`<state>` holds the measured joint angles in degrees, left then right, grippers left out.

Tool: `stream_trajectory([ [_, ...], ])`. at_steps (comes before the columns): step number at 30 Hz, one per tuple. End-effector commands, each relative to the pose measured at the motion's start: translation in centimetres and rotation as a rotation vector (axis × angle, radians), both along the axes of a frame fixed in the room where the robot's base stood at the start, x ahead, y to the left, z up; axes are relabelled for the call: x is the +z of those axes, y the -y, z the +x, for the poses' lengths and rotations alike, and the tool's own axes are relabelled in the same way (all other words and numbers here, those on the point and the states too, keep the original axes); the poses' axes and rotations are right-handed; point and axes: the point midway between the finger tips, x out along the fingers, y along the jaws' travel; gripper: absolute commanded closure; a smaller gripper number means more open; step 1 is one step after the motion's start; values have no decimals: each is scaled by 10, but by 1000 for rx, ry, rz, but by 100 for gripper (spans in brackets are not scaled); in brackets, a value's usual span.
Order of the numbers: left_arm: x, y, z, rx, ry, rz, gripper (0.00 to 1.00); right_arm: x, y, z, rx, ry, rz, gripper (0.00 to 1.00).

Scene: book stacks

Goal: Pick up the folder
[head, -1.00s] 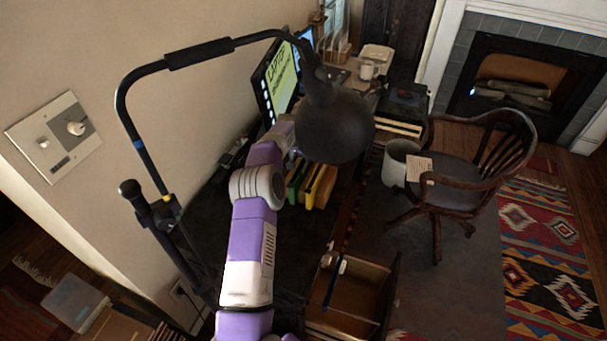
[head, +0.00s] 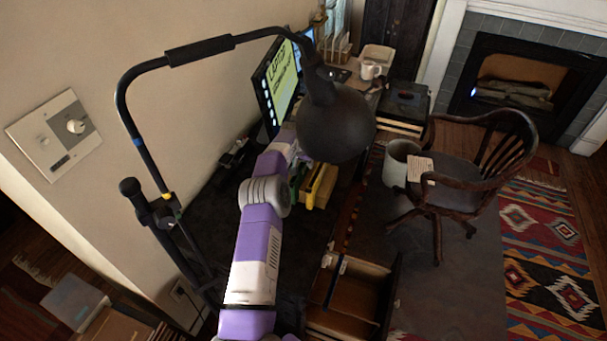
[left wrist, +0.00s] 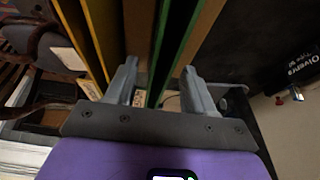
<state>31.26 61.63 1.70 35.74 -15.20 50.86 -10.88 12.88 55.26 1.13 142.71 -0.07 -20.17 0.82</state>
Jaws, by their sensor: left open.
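Several upright folders stand in a row on the dark desk in the head view, with yellow folders (head: 319,186) showing best and a green one (head: 295,181) partly hidden by my left arm. In the left wrist view, a yellow folder (left wrist: 92,35) is at left, a brown one (left wrist: 138,28) near the middle and a green-edged one (left wrist: 166,38) beside it. My left gripper (left wrist: 159,66) is open, its two grey fingers on either side of the green edge. I cannot tell whether they touch it. In the head view, my arm and the lamp hide the fingers. My right gripper is not in view.
A black lamp head (head: 336,124) hangs over the folders, close to my arm. A monitor (head: 278,82) stands behind. An open drawer (head: 352,300) juts out at the desk's front. A wooden chair (head: 465,170) and white bin (head: 398,160) stand to the right.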

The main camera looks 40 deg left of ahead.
Motion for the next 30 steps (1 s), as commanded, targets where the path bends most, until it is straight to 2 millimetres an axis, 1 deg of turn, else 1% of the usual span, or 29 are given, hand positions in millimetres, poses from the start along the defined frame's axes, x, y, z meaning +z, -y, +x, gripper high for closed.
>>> stream_trajectory([
  [11, -2, 0, 0, 0, 0, 0, 47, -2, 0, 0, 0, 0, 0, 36],
  [14, -2, 0, 0, 0, 0, 0, 61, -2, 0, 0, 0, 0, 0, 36],
  [21, -2, 0, 0, 0, 0, 0, 97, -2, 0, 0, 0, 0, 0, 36],
  [22, -2, 0, 0, 0, 0, 0, 100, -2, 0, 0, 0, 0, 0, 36],
  [30, -1, 0, 0, 0, 1, 0, 100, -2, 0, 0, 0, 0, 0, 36],
])
